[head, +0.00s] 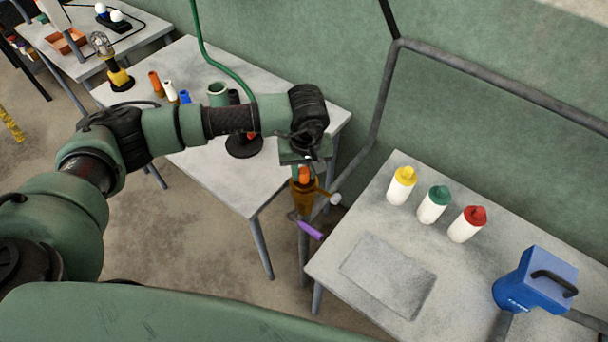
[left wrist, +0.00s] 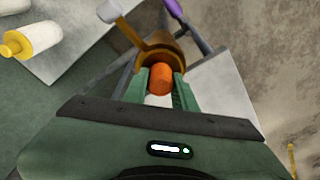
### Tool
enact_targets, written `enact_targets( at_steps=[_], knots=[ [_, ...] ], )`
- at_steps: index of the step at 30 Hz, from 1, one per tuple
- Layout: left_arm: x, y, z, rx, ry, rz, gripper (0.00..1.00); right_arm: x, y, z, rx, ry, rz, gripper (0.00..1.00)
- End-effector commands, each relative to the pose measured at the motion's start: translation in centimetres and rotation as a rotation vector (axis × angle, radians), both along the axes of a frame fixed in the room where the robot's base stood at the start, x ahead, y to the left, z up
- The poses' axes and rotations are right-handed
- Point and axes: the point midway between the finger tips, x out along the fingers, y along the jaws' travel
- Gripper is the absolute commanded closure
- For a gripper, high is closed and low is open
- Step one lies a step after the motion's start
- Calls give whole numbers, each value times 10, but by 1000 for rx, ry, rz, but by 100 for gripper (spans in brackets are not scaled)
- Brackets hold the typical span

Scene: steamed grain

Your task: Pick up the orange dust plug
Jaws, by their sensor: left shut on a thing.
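My left gripper (head: 304,168) reaches over the gap between the two tables and points down. Its green fingers are shut on the orange dust plug (head: 304,174). In the left wrist view, the plug (left wrist: 160,79) sits between the fingertips (left wrist: 160,90). A brass-coloured fitting (head: 303,200) with a white-ended arm and a purple handle (head: 309,230) is directly below the plug. The fitting (left wrist: 158,50) partly rings the plug in the wrist view. I cannot tell whether they touch. My right gripper is not in view.
The right table (head: 335,262) holds white bottles with yellow (head: 404,175), green (head: 439,195) and red (head: 475,215) caps, and a blue device (head: 536,280). Another orange cylinder (head: 155,83) stands on the left table (head: 240,190). A grey pipe rail (head: 384,90) runs along the wall.

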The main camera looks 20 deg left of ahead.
Motion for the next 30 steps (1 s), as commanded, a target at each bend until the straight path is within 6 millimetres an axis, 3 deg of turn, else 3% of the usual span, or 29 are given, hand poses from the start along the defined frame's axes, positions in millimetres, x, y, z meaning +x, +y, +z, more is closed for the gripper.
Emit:
enact_targets(
  at_steps=[5, 10, 24, 30],
  knots=[
    [2, 0, 9, -2, -5, 0, 100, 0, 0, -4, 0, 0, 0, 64],
    [2, 0, 32, -2, -8, -1, 100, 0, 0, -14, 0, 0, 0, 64],
    [2, 0, 155, -2, -9, 1, 100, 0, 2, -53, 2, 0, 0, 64],
    [1, 0, 188, -1, -4, 1, 100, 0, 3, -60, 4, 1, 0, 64]
  ],
)
